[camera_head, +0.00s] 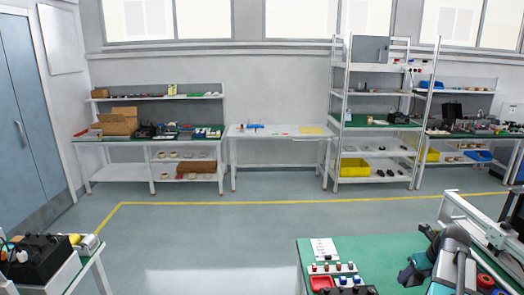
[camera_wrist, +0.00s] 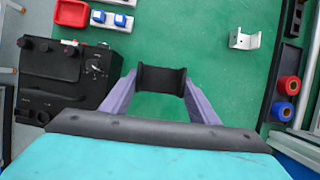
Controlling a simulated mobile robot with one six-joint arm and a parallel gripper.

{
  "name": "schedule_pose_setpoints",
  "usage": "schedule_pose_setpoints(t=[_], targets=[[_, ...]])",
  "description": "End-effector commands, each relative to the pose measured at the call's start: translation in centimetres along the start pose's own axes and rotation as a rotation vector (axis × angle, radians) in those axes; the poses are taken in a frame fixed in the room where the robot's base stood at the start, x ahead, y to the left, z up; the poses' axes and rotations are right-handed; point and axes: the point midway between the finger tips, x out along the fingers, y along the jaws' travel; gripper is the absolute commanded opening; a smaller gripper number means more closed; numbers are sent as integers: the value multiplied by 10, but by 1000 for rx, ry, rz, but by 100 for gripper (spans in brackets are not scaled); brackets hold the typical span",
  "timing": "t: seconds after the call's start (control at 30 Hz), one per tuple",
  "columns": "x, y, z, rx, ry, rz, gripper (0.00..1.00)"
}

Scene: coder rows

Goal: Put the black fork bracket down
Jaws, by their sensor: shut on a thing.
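The black fork bracket (camera_wrist: 162,80) is in the wrist view, between the tips of the two purple fingers. My gripper (camera_wrist: 161,86) is shut on it, one finger at each side. The green table top (camera_wrist: 200,45) lies beneath; I cannot tell whether the bracket touches it or hangs above. In the head view the green table (camera_head: 380,252) is at the lower right, with part of my arm over it; the bracket cannot be made out there.
A black box with knobs (camera_wrist: 62,75) stands close at the left in the wrist view. A silver bracket (camera_wrist: 245,38) lies at upper right, with red and blue rolls (camera_wrist: 286,88) below. A red tray (camera_wrist: 71,12) is at the top. Green surface between is bare.

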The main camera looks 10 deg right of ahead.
Motion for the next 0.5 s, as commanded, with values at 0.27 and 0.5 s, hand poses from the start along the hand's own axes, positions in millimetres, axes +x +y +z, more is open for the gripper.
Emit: schedule_pose_setpoints(t=[0.27,0.5], targets=[[20,39,24,-68,-1,28,25],[43,92,55,-155,-1,64,25]])
